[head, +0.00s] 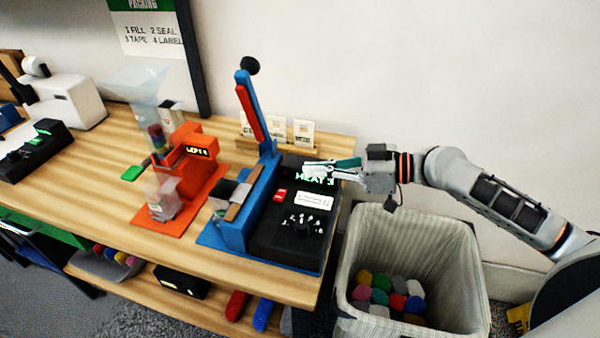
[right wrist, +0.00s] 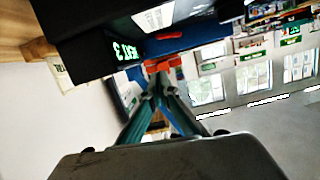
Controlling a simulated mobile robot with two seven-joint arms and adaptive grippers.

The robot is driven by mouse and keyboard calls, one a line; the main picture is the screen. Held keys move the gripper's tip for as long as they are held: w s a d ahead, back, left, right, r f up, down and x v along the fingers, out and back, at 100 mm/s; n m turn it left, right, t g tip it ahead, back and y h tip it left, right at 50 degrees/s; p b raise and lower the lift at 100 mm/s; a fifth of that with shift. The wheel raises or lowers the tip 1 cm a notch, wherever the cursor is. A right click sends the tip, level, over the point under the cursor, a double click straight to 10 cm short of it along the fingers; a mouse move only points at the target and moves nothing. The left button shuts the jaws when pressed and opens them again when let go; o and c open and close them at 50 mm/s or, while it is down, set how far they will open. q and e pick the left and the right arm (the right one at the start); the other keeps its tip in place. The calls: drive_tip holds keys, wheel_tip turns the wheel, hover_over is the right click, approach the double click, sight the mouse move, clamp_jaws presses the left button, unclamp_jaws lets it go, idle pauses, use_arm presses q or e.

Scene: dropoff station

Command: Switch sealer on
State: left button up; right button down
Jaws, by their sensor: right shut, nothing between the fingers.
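The sealer (head: 262,240) stands at the table's right end, with a blue base and a black control box. Its blue arm (head: 256,118), with a red strip and black knob, is raised. Its green display (head: 314,179) is lit and reads HEAT 3; it also shows in the right wrist view (right wrist: 125,51). A red switch (head: 280,195) sits left of a white label; a red part (right wrist: 163,64) shows just beyond the fingertips in the right wrist view. My right gripper (head: 306,170) is shut and empty above the box's back; contact is unclear. My left gripper is out of view.
An orange machine (head: 203,152) with a clear funnel stands left of the sealer. A fabric bin (head: 410,245) with several coloured pieces stands right of the table, under my right arm. Small cards (head: 303,132) stand in a holder behind the sealer.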

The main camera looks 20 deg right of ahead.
drive_tip(key=b+v, duration=0.1)
drive_tip(key=v, duration=0.3)
drive_tip(key=shift+d+f, duration=0.1)
drive_tip(key=shift+s+d, duration=0.1)
drive_tip(key=shift+d, duration=0.1)
drive_tip(key=shift+s+d+r, duration=0.1)
drive_tip(key=shift+d+r, duration=0.05)
drive_tip(key=shift+r, duration=0.1)
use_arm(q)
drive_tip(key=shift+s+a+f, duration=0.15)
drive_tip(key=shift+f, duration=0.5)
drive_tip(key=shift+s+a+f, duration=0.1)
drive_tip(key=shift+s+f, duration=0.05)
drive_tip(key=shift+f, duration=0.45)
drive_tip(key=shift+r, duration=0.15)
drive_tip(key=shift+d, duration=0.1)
